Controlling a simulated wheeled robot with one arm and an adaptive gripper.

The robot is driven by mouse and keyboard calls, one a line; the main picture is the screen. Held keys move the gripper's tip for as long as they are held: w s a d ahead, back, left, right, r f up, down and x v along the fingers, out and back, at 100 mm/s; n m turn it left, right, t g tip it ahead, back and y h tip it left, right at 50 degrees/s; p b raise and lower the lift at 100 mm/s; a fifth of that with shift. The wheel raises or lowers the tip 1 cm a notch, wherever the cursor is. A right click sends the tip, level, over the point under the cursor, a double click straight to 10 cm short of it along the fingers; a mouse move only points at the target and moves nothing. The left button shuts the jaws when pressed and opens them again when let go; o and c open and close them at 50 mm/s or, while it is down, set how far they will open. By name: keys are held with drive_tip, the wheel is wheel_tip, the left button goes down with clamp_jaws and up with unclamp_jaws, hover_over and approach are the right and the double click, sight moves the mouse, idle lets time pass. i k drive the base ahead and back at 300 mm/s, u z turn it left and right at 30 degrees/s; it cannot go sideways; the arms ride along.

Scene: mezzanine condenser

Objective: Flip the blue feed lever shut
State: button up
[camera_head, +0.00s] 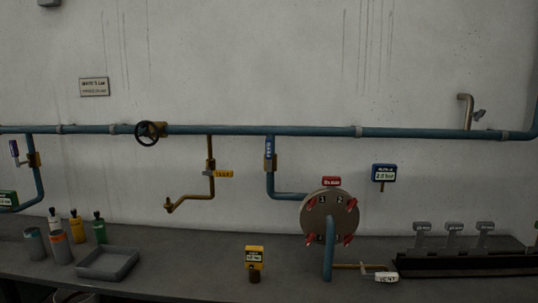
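A blue lever (268,149) with white lettering, which seems to read FEED, stands upright on a brass valve body (271,164). It lies in line with the vertical blue drop pipe (270,185) below the long blue main pipe. That drop pipe bends right to the round flanged plate (318,217). A second, darker blue lever (14,149) stands at the far left beside another brass valve; its lettering is too small to read. My gripper is not in view.
A yellow lever (222,174) sits across a brass pipe left of the feed valve. A black handwheel (147,133) is on the main pipe. The bench (190,268) carries bottles, cans, a grey tray (108,277), a yellow tag block (254,258) and a black rack (465,265). The bench centre is mostly clear.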

sight(268, 141)
drive_tip(key=k, duration=0.65)
drive_tip(key=u, duration=0.2)
drive_tip(key=i, duration=0.5)
drive_tip(key=u, duration=1.05)
drive_tip(key=i, duration=1.6)
drive_tip(key=u, duration=0.45)
